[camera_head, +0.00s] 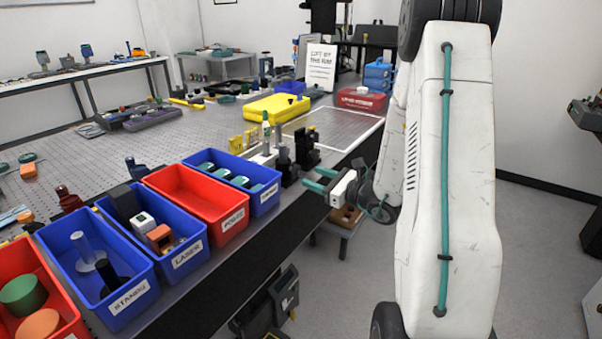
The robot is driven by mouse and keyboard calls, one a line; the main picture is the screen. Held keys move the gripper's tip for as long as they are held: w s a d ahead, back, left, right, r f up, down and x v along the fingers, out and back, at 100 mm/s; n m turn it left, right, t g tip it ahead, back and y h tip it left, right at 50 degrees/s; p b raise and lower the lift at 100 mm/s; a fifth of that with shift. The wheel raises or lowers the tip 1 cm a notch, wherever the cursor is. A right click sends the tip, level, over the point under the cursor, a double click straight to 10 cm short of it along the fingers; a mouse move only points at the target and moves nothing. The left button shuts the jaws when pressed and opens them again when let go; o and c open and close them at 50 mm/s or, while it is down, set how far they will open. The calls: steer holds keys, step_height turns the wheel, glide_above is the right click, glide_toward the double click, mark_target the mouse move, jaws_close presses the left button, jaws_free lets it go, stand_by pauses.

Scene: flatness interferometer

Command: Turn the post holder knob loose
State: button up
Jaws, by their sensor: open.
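A dark post holder (286,170) with a grey post stands near the front edge of the table, right of the bins. A second black mount (307,148) stands just behind it to the right. The knob is too small to make out, so I cannot tell which way it points or how tight it is. My gripper (310,177), with two teal fingers, is open and empty. It points left towards the dark post holder, close to its right side in the picture. I cannot tell whether a finger touches it.
Blue and red bins (209,195) line the table's front edge, left of the holder. A green-capped bottle (266,136) and small yellow pieces (236,144) stand behind it.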

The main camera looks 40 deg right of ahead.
mark_target(298, 171)
steer(key=shift+x, duration=2.8)
steer(key=shift+a, duration=0.1)
steer(key=c, duration=1)
